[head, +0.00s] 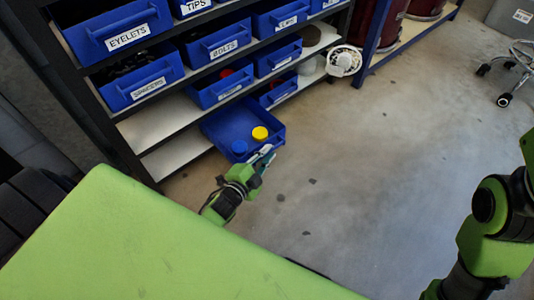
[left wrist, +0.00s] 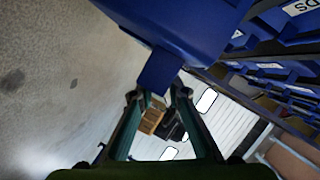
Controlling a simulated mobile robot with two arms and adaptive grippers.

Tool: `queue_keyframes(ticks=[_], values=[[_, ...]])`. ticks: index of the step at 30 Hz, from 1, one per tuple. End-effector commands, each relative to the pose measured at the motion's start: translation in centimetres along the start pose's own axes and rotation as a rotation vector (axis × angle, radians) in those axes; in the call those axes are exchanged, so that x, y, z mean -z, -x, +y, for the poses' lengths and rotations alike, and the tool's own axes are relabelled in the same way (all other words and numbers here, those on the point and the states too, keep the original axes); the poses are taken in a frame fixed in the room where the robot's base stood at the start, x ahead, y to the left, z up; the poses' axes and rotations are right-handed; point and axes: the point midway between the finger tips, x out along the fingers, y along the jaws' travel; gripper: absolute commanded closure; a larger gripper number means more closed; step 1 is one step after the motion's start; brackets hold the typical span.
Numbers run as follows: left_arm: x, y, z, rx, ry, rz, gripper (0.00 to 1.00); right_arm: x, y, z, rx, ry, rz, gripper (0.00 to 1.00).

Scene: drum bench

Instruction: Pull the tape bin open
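A blue open-topped bin (head: 222,128), which I take to be the tape bin, sticks well out from the low shelf. Its label is not readable. A yellow round piece and a blue round piece lie in it. My left gripper (head: 264,157) is at the bin's front edge. In the left wrist view, the blue handle tab (left wrist: 158,72) of the bin sits between the fingertips of the left gripper (left wrist: 159,96), which appear closed against its sides. Part of my right arm shows at the right of the head view, but its gripper does not.
Labelled blue bins, such as EYELETS (head: 120,32) and BOLTS (head: 217,47), fill the shelves above. A white round object (head: 344,61) is at the rack's right end. A wheeled chair base (head: 512,70) stands far right. The grey floor (head: 370,160) is mostly clear.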

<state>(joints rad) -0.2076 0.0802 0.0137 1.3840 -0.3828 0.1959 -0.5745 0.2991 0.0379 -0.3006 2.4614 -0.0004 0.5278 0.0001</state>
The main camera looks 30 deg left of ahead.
Motion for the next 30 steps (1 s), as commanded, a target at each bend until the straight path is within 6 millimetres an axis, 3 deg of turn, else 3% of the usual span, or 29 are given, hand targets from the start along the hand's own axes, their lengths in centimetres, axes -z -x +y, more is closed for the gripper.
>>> queue_keyframes(ticks=[8, 21, 30], values=[[0.0, 0.7, 0.0, 0.0, 0.0, 0.001, 0.85, 0.1, -0.1, 0.0, 0.001, 0.001, 0.004, 1.0], [-0.1, 6.8, 0.0, 0.0, 0.0, 0.0, 0.85, 0.1, 0.0, 0.0, 0.0, 0.001, 0.002, 1.0], [0.0, 7.5, 0.0, 0.001, 0.0, 0.0, 0.85, 0.1, 0.0, 0.0, 0.0, 0.001, 0.002, 1.0]])
